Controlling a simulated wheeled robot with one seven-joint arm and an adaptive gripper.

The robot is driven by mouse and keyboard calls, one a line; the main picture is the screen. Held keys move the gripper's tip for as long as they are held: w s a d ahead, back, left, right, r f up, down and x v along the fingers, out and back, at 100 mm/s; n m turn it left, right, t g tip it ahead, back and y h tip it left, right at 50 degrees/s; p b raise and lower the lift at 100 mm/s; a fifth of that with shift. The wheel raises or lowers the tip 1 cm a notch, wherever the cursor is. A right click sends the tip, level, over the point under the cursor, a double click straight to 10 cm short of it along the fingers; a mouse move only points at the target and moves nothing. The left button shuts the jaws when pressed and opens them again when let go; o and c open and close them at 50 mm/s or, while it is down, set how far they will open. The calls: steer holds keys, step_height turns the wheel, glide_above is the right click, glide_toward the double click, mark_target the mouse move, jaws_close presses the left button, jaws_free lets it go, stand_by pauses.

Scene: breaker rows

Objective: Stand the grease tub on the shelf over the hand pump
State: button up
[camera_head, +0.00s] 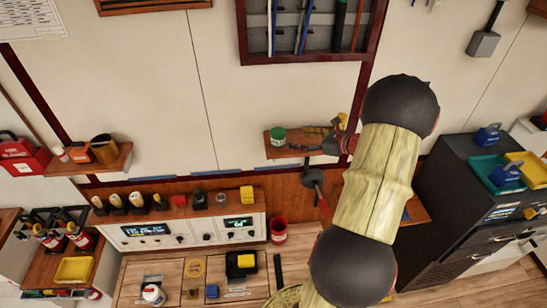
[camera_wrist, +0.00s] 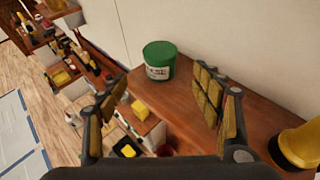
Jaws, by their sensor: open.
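The grease tub, a green tub with a pale label (camera_head: 278,136), stands upright on a small brown wall shelf (camera_head: 283,153). In the wrist view the tub (camera_wrist: 159,62) is on the shelf top (camera_wrist: 180,98), near its far end and the wall. My gripper (camera_head: 322,136) is open and empty over the right part of the shelf. Its fingers (camera_wrist: 160,88) spread to either side of the line to the tub, which is apart from them. A dark round piece with a red handle (camera_head: 314,177), possibly the hand pump, hangs just below the shelf, partly hidden by my arm.
A yellow object (camera_wrist: 300,145) is near the shelf's right end. A red bucket (camera_head: 279,230) stands below. Another wall shelf with a brown can (camera_head: 104,148) is at the left. A dark cabinet (camera_head: 450,200) with trays is at the right. The shelf between fingers and tub is clear.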

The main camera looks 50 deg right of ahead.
steer(key=w+a+r+n+g+y, duration=0.1)
steer(key=a+r+n+g, duration=0.3)
steer(key=a, duration=0.6)
steer(key=w+a+r+n+y, duration=0.1)
steer(key=a+r+n+y, duration=0.1)
steer(key=a+n, duration=0.55)
steer(key=w+a+r+n+g+y, duration=0.1)
steer(key=a+r+n+g, duration=0.15)
steer(key=a, duration=0.95)
steer(key=s+a+r+n+h, duration=0.2)
steer(key=s+a+r+n, duration=0.1)
steer(key=s+a+n, duration=0.5)
steer(key=s+a+r+n+g+h, duration=0.1)
steer(key=s+a+r+n+h, duration=0.2)
steer(key=s+a+n, duration=0.5)
steer(key=s+n, duration=0.1)
steer(key=n, duration=0.4)
steer(key=shift+s+a+r, duration=0.3)
steer(key=shift+s+a, duration=0.05)
steer(key=shift+a, duration=0.05)
step_height(320, 180, down, 26)
steer(key=b, duration=2.6)
